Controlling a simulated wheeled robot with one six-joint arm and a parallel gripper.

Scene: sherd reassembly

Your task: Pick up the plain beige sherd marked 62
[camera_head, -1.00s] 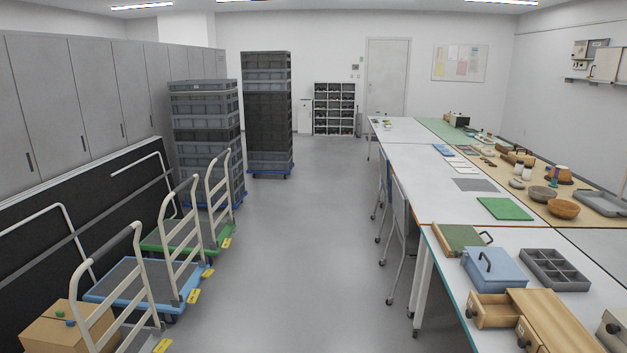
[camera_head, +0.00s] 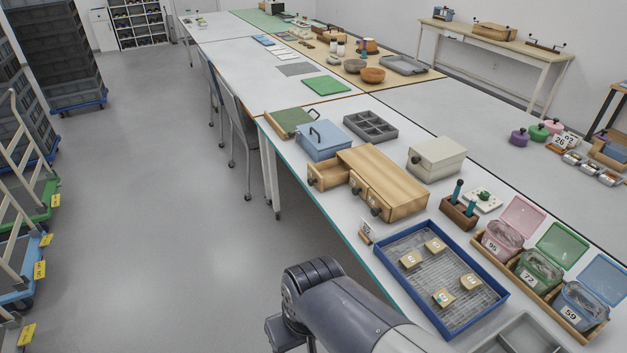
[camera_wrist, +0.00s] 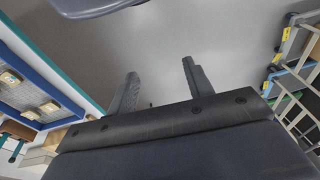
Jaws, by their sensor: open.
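Several beige sherds lie apart in a blue-rimmed tray (camera_head: 391,292) with a mesh floor. They are a left sherd (camera_head: 411,260), a back sherd (camera_head: 435,245), a right sherd (camera_head: 471,282) and a front sherd (camera_head: 443,297). Each carries a small mark, too small to read, so I cannot tell which is 62. In the wrist view some sherds (camera_wrist: 48,106) show in the tray at the left edge. My gripper (camera_wrist: 160,85) is open and empty, its fingers over bare floor, away from the tray. The head view shows my arm left of the tray, not its fingertips.
A wooden rack with lidded boxes marked 95 (camera_head: 502,239), 72 (camera_head: 539,269) and 59 (camera_head: 582,303) stands right of the tray. A wooden drawer unit (camera_head: 384,182) and a small holder (camera_head: 459,211) stand behind it. A grey tray (camera_head: 522,335) is in front.

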